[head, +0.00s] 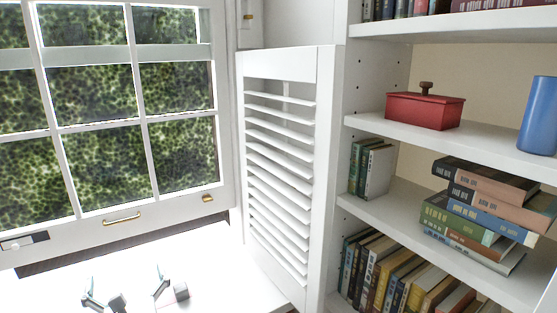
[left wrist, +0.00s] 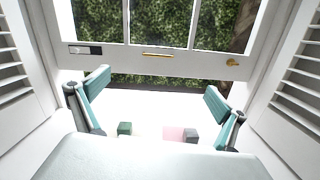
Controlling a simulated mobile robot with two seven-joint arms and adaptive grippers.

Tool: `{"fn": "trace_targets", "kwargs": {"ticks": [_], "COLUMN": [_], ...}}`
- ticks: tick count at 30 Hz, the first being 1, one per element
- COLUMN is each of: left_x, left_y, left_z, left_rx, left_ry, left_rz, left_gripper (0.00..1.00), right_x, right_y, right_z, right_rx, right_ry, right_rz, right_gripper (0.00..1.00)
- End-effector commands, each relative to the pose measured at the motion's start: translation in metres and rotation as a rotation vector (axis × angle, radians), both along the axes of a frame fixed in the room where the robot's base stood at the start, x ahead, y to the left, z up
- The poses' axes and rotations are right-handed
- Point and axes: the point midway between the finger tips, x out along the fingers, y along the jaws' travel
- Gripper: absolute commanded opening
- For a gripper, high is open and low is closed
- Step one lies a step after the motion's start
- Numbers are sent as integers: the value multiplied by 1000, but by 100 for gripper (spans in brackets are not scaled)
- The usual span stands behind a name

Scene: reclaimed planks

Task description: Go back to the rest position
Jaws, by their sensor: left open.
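My left gripper (head: 125,286) is at the lower left of the head view, over the bright white window sill (head: 215,270). Its two fingers stand well apart with nothing between them. In the left wrist view the open gripper (left wrist: 157,88) has teal fingers on either side, facing the window. A small dark green block (left wrist: 124,128) and a pale pink patch (left wrist: 173,134) beside a grey block (left wrist: 191,136) show low between the fingers; I cannot tell whether they touch the gripper. My right gripper is in neither view.
A paned window (head: 108,110) with a brass handle stands behind the sill. A white louvered shutter (head: 325,140) is right of it. Shelves farther right hold books (head: 480,205), a red lidded box (head: 425,110) and a blue cylinder (head: 540,115).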

Motion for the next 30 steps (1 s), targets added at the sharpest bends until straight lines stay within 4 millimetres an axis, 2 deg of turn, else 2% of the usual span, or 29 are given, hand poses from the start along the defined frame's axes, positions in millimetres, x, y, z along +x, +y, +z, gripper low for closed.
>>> {"fn": "trace_targets", "kwargs": {"ticks": [5,8,11,14,17,18,21,24,27,28,30], "left_x": [-21,-34,-50,-71,-99,-111,-146,-181,-210,-217,-230], "left_y": [-25,-52,-88,-127,-159,-169,-182,-182,-175,-173,-168], "left_z": [3,-4,-24,-63,-115,-138,-195,-243,-278,-286,-299], "left_rx": [480,799,1168,1566,1965,2118,2471,2769,2992,-2996,-2902], "left_ry": [85,146,224,307,380,406,452,476,482,-473,-443], "left_rz": [-44,-86,-146,-227,-328,-373,-490,-605,-703,715,713], "left_gripper": [99,99,99,99,99,99,99,99,99,99,99], "right_x": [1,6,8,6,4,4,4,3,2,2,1], "right_y": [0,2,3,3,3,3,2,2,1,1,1], "right_z": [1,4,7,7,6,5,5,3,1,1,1], "right_rx": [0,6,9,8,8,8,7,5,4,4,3], "right_ry": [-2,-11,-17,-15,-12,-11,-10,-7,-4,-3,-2], "right_rz": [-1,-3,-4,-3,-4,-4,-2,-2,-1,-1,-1], "right_gripper": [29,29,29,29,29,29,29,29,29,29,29]}}
